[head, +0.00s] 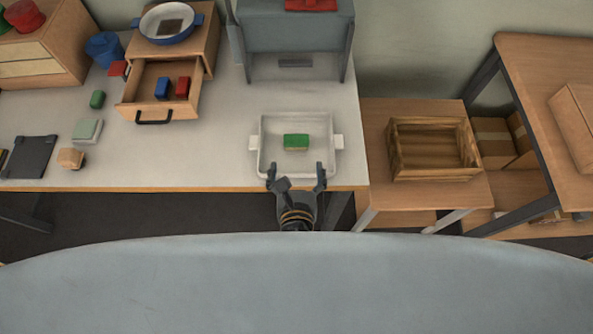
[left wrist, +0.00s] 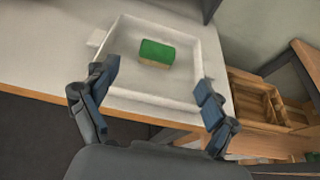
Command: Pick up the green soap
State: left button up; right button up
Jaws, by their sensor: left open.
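The green soap (head: 296,141) is a small block with a green top and a paler lower side. It lies inside a white tray (head: 328,165) with side handles, near the front edge of the table. My left gripper (head: 296,175) is open and empty at the tray's near rim, just in front of the soap and apart from it. In the left wrist view the soap (left wrist: 157,52) lies ahead, beyond and between the two spread fingers (left wrist: 158,102). My right gripper is not in view.
A grey box-like stand (head: 295,45) is behind the tray. A wooden crate (head: 433,150) sits on a lower table at right. An open drawer (head: 190,106) holds red and blue blocks.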

aim_at(98, 98)
jog(key=u, duration=1.4)
